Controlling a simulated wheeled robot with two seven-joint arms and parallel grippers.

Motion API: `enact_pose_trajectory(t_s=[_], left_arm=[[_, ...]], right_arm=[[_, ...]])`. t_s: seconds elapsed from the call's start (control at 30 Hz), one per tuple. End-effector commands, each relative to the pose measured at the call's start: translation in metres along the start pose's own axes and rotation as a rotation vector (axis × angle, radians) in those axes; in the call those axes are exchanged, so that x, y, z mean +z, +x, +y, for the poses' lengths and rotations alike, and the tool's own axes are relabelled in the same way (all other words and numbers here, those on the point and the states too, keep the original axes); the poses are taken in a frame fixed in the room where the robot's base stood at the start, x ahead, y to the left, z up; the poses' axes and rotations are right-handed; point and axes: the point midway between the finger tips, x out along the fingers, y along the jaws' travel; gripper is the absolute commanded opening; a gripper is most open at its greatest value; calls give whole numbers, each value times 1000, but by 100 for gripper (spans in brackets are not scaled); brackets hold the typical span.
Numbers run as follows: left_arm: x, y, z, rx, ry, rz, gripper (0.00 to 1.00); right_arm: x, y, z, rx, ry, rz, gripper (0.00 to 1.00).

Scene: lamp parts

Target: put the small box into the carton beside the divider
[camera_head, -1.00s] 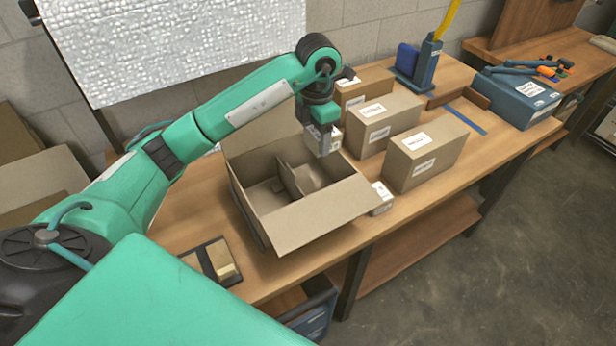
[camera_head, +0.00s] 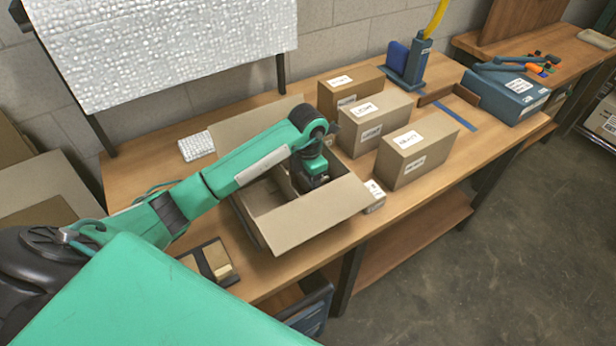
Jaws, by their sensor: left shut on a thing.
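The open carton (camera_head: 312,218) stands on the workbench with its flaps spread. My left gripper (camera_head: 311,184) reaches down into it from above, at the right part of the opening. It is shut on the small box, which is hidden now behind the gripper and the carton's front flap. The cardboard divider inside is mostly covered by my arm, so I cannot tell how the box lies against it. My right gripper is not in view.
Three labelled brown boxes (camera_head: 416,150) stand right of the carton. Another small labelled box (camera_head: 374,196) sits by its right side. A dark tray (camera_head: 212,262) lies at the front left. A white pad (camera_head: 197,146) lies behind. Bare bench shows at left.

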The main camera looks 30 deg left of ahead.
Motion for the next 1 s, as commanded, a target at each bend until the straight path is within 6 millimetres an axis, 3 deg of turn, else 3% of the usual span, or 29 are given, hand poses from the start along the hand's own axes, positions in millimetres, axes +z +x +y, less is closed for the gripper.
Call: enact_pose_trajectory(t_s=[0.33,0.37,0.47,0.87,1.0], left_arm=[[0,5,0,1,1,-2,35],[0,5,0,1,1,-2,62],[0,4,0,1,1,-2,81],[1,-2,0,1,1,-3,81],[1,-24,1,4,3,-5,81]], right_arm=[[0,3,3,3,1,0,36],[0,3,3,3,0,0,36],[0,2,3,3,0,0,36],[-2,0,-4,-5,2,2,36],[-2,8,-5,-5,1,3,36]])
